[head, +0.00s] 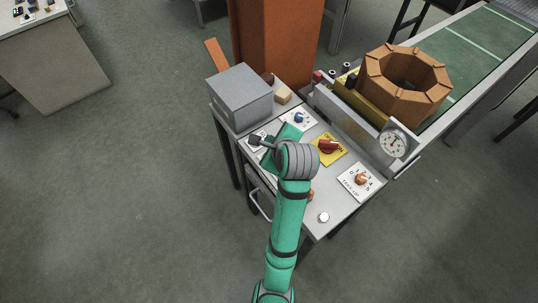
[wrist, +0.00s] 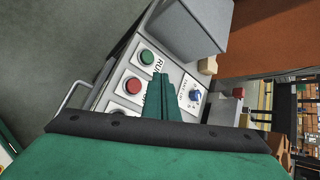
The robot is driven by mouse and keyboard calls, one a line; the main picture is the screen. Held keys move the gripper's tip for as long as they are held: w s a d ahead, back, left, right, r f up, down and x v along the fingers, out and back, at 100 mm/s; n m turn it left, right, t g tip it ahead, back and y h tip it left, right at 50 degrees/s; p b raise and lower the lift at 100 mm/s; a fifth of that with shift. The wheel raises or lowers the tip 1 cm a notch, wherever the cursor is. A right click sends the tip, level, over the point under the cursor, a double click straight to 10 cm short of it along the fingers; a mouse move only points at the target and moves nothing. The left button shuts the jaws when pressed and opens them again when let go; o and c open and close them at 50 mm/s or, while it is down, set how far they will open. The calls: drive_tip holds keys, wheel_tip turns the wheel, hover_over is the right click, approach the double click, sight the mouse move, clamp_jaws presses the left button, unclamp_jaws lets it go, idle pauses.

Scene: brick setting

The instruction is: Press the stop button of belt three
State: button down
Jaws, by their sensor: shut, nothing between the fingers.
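The control desk (head: 345,205) carries several controls. In the wrist view a green button (wrist: 147,57) sits on a plate with partly hidden "RUN" lettering. A red button (wrist: 132,86) sits on the plate beside it, its lettering partly covered. I cannot read which button belongs to belt three. My gripper (wrist: 160,82) is shut and empty, its green fingers over the desk just right of these two buttons. In the head view my arm and wrist cover much of the button side of the desk. Contact with a button is not visible.
A blue knob (wrist: 195,96), a red switch on a yellow plate (head: 328,147) and an orange knob (head: 362,180) are nearby. A grey box (head: 240,98) stands at the desk's far left. A dial gauge (head: 393,143) and conveyor lie right.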

drive_tip(key=shift+f, duration=3.05)
drive_tip(key=shift+f, duration=0.15)
drive_tip(key=shift+f, duration=0.3)
drive_tip(key=shift+f, duration=0.45)
idle(0.3)
drive_tip(key=shift+r, duration=0.9)
drive_tip(key=shift+w+r, duration=0.1)
drive_tip(key=shift+r, duration=2.4)
